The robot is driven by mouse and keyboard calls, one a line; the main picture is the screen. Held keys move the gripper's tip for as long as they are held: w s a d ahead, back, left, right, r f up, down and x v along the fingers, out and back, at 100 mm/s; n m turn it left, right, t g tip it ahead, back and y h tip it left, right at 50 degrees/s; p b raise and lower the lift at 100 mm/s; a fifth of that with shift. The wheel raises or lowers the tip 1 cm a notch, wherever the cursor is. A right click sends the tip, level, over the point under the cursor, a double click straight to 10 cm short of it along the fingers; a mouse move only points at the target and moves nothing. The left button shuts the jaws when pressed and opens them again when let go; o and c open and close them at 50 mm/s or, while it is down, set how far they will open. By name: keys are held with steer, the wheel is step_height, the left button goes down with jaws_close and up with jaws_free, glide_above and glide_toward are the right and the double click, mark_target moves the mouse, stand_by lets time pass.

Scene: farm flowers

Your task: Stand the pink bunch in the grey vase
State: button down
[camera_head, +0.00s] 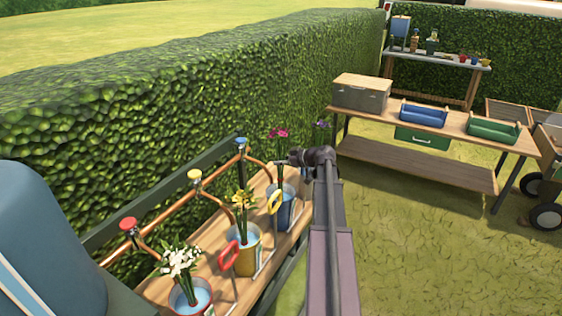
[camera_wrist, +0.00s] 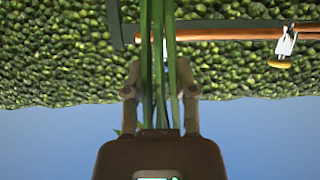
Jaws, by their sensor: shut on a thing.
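The pink bunch (camera_head: 278,133) stands upright over a blue bucket (camera_head: 286,213) at the far end of the wooden bench; its stems reach down to the bucket's mouth. My gripper (camera_head: 284,158) is at the bunch's stems, below the blossoms. In the wrist view my gripper (camera_wrist: 160,92) is shut around several long green stems (camera_wrist: 157,45); the blossoms are outside that view. I cannot tell whether the stem ends are inside the bucket. I do not make out a grey vase in either view.
White flowers (camera_head: 181,259) and yellow flowers (camera_head: 242,201) stand in nearer buckets. Copper pipes with red (camera_head: 128,224), yellow (camera_head: 195,175) and blue (camera_head: 241,143) taps run along the hedge (camera_head: 160,100). A purple flower (camera_head: 322,125) shows behind my arm. Right, a table (camera_head: 440,122) holds blue and green crates.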

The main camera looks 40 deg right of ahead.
mark_target(287, 135)
steer(key=shift+r+p, duration=4.85)
steer(key=shift+r, duration=0.25)
step_height(287, 135, up, 14)
steer(key=p, duration=1.4)
steer(key=shift+r, duration=0.15)
